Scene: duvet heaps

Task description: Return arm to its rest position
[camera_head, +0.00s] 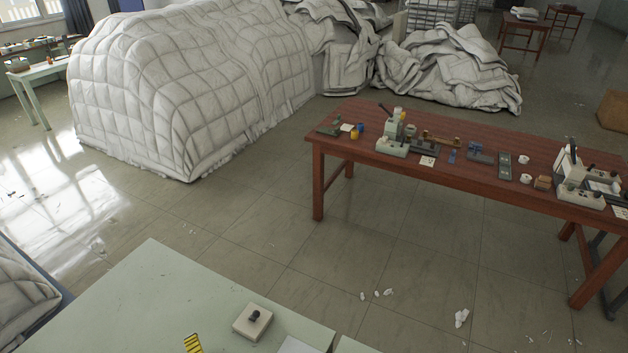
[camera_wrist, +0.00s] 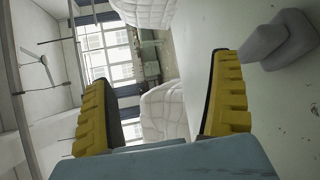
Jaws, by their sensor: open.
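My gripper (camera_wrist: 162,85) is open in the wrist view, its two ridged yellow fingers wide apart with nothing between them. The wrist view is turned on its side, with the pale table surface to the right. In the head view only a yellow ridged fingertip of mine (camera_head: 192,343) shows at the bottom edge, over the pale green table (camera_head: 150,290). The rest of my arm is out of view there. A white block with a dark knob (camera_head: 252,321) lies on that table, right of the fingertip.
A grey angular object (camera_wrist: 280,42) sits by the right finger in the wrist view. A red-brown table (camera_head: 460,170) with tools stands across a floor gap. White quilted duvet heaps (camera_head: 190,80) fill the back. The pale table's left part is bare.

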